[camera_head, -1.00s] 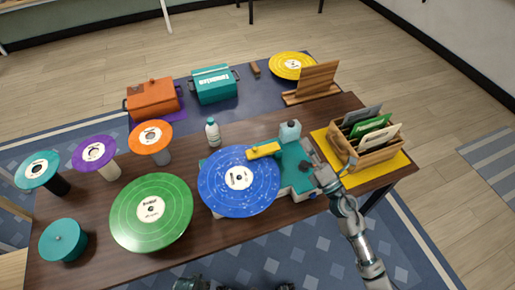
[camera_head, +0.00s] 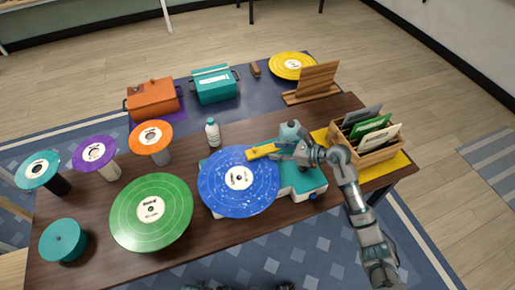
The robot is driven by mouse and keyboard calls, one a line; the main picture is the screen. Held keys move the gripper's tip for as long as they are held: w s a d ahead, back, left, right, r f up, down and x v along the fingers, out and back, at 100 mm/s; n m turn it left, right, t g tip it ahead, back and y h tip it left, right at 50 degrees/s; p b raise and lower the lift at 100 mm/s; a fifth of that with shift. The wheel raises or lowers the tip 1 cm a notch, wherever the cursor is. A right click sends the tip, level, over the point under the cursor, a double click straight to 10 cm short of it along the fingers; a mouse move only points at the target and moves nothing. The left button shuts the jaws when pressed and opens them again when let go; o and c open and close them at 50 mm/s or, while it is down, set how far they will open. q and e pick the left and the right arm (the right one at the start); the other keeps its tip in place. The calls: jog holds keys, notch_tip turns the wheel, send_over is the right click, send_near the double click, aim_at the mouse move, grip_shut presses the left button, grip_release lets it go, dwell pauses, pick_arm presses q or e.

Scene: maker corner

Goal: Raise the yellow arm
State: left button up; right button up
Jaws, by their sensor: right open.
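The yellow arm (camera_head: 261,151) belongs to a teal turntable (camera_head: 312,183) on the dark wood table. It reaches left over the rim of a blue record (camera_head: 238,192) that lies on the turntable. My right gripper (camera_head: 280,153) is open at the right end of the yellow arm. Its fingers hide part of that end, and I cannot tell whether they touch it. My right forearm comes in from the lower right and covers part of the turntable's right side. My left gripper does not show.
A wooden crate of sleeves (camera_head: 375,156) stands to the right on a yellow mat (camera_head: 398,165). A bottle (camera_head: 212,133) stands behind the blue record. A green record (camera_head: 151,212) lies to the left, with several smaller discs on stands beyond it.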

aim_at(255, 148)
jog(key=x, duration=0.8)
jog(key=shift+w+a+f, duration=0.1)
jog(key=shift+w+a, duration=0.05)
jog(key=shift+a, duration=0.15)
grip_shut()
